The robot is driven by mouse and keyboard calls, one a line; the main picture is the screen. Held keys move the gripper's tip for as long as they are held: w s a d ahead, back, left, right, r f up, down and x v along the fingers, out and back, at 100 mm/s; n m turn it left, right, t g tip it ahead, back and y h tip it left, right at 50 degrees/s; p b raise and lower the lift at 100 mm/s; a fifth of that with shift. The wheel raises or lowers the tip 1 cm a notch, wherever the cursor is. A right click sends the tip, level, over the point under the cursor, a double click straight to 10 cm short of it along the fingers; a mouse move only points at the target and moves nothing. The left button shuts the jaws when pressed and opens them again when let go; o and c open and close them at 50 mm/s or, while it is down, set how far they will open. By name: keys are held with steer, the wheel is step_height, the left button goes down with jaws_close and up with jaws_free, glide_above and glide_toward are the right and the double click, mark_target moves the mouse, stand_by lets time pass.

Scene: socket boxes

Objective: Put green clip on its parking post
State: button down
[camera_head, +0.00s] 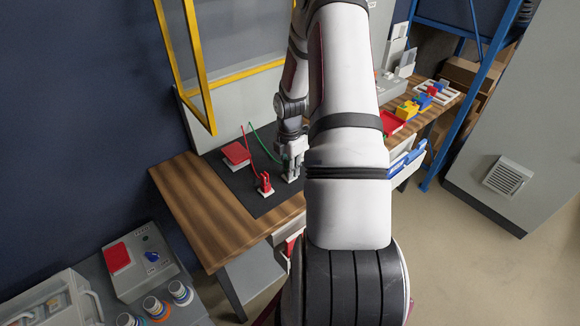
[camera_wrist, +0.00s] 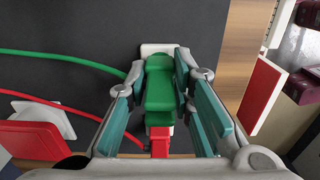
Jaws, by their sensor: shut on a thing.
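The green clip (camera_wrist: 160,88) lies between the two fingers of my gripper (camera_wrist: 166,75) in the wrist view, and the gripper is shut on it. The green cable (camera_wrist: 60,60) runs off from the clip to the left. A white block (camera_wrist: 158,48) shows just past the clip's far end; whether they touch cannot be told. In the head view, my gripper (camera_head: 293,160) is low over the dark mat, and the clip is mostly hidden by it. The parking post cannot be made out clearly.
A red clip (camera_head: 265,184) with a red cable stands on a white base left of my gripper. A red box (camera_head: 236,154) lies at the mat's back left. The dark mat (camera_head: 232,182) has bare room at its left; blue bins (camera_head: 405,160) are to the right.

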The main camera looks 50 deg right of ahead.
steer(key=c, duration=1.3)
jaws_free()
steer(key=shift+r, duration=0.1)
step_height(320, 180, up, 12)
steer(key=shift+f, duration=0.1)
